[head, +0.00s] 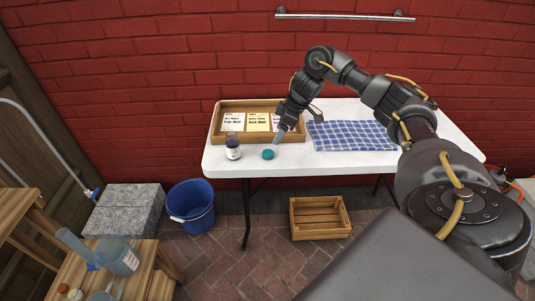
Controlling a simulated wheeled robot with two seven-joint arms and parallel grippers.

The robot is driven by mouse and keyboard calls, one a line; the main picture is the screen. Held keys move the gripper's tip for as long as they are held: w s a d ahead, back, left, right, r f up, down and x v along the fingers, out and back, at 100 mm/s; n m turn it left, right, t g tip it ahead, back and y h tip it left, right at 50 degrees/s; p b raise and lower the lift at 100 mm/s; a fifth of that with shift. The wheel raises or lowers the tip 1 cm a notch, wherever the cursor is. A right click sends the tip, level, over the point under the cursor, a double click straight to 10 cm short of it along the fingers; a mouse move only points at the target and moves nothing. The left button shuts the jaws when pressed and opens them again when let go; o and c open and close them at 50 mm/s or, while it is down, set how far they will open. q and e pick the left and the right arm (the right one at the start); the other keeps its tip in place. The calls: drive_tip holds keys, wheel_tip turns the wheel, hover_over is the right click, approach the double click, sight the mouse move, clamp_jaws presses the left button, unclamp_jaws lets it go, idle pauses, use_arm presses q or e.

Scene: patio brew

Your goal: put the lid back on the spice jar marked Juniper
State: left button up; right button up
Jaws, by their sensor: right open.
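A small dark jar (233,148) with a pale label stands upright near the front left of the white table. Its label is too small to read. A teal lid (268,154) lies on the table a little to the right of the jar, apart from it. My right gripper (280,137) is open and points down just above and behind the teal lid, with nothing seen between its fingers. My left gripper is not in view.
A wooden tray (302,137) with several labelled cards sits behind the jar. A blue checked cloth (352,135) lies to the right on the white table (215,160). A blue bucket (191,206) and a wooden crate (320,217) stand on the floor.

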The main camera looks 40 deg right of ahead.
hover_over(270, 153)
drive_tip(key=s+d, duration=0.1)
wheel_tip(270, 153, down, 4)
drive_tip(key=shift+s+d+f, duration=0.1)
drive_tip(key=shift+f, duration=0.4)
drive_tip(key=x, duration=0.3)
drive_tip(key=shift+s+d+f, duration=0.1)
drive_tip(key=shift+s+f, duration=0.1)
drive_tip(key=shift+f, duration=0.15)
drive_tip(key=shift+w+f, duration=0.2)
drive_tip(key=shift+f, duration=0.4)
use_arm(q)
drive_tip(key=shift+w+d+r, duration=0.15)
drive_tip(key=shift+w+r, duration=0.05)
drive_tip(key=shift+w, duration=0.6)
use_arm(e)
drive_tip(key=c, duration=1)
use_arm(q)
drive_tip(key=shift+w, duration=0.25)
use_arm(e)
drive_tip(key=shift+c, duration=0.2)
